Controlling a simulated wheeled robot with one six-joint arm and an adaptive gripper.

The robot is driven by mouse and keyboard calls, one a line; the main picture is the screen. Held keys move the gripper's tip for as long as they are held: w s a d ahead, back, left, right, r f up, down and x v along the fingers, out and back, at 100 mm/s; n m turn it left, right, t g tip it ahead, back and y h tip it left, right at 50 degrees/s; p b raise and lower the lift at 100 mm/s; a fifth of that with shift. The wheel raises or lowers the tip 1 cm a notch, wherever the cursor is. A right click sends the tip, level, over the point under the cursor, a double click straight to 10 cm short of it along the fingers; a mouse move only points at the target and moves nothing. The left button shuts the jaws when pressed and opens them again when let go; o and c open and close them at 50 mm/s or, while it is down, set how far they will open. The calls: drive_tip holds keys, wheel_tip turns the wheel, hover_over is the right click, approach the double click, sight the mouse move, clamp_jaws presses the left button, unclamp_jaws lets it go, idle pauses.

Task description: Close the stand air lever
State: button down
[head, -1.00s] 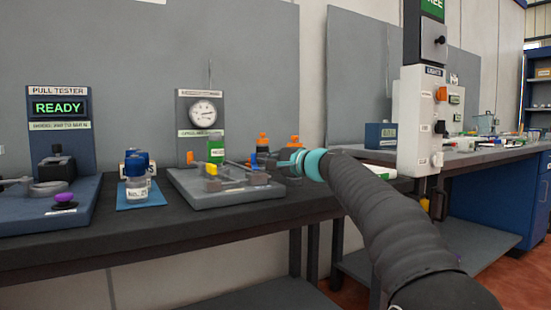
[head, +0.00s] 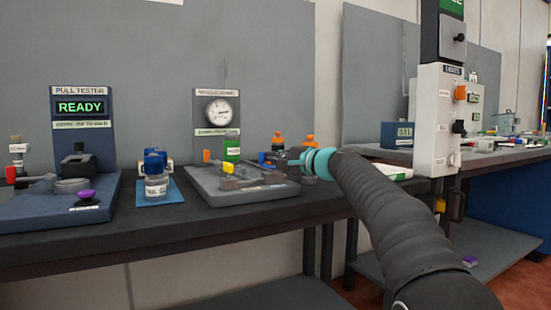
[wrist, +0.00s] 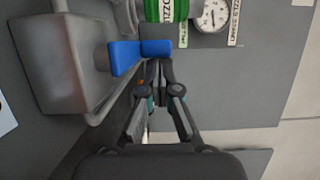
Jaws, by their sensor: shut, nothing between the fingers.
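The grey stand (head: 240,190) sits on the dark bench with a round gauge (head: 219,111) on its back panel. A blue lever-like part (head: 262,157) is at its right side, and an orange one (head: 207,156) at its left. I cannot read which is the air lever. In the wrist view the blue part (wrist: 125,57) lies just left of my gripper's fingertips (wrist: 158,66); whether they touch I cannot tell. My gripper (head: 284,160) is shut and empty, reaching in from the right. Its fingertips are small and partly lost among the stand's parts in the head view.
A white control box (head: 437,120) is at the right.

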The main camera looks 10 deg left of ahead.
drive_tip(key=shift+w+d, duration=0.25)
drive_tip(key=shift+d, duration=0.25)
drive_tip(key=d, duration=0.1)
drive_tip(key=w+d, duration=0.1)
drive_tip(key=shift+w+d, duration=0.15)
drive_tip(key=shift+d, duration=0.25)
drive_tip(key=v, duration=0.3)
drive_tip(key=w+v, duration=0.1)
drive_tip(key=v, duration=0.2)
drive_tip(key=d+b+v, duration=0.1)
drive_tip(key=v, duration=0.2)
drive_tip(key=shift+w+d, duration=0.1)
drive_tip(key=shift+w, duration=0.1)
drive_tip(key=shift+s+d, duration=0.2)
drive_tip(key=s+d+f+n+g+h+p, duration=0.1)
drive_tip(key=s+d+f+h, duration=0.4)
drive_tip(key=s, duration=0.9)
drive_tip(key=s+d+f+n+g+h+p, duration=0.1)
drive_tip(key=s+d+f+n+h+p, duration=0.2)
drive_tip(key=s+d+f, duration=0.5)
drive_tip(key=s+d+f+n+g+h+p, duration=0.2)
drive_tip(key=s+d+f+h+p, duration=0.2)
drive_tip(key=s+f, duration=0.9)
drive_tip(key=s+d+h, duration=0.3)
drive_tip(key=s, duration=0.6)
drive_tip(key=shift+p, duration=0.35)
drive_tip(key=shift+s, duration=0.1)
idle(0.8)
